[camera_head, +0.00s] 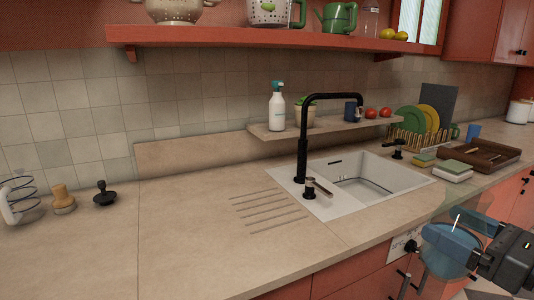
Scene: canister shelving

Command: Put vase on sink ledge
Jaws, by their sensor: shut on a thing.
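The vase (440,252) looks like a bluish see-through glass vessel at the lower right. My gripper (470,240) is shut on it and holds it in front of the counter, to the right of and nearer than the sink. The fingertips partly overlap the glass, so the exact grip is hard to tell. The sink ledge (262,131) is a narrow raised shelf against the wall behind the sink. It holds a spray bottle (277,108), a potted plant (304,114), a dark blue mug (352,111) and two red tomatoes (378,113).
A black faucet (302,155) rises before the ledge, beside the white sink (380,175). A dish rack with plates (428,120) and a brown tray (480,156) stand to the right. An upper shelf (250,38) overhangs. The ledge has a clear stretch between plant and mug.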

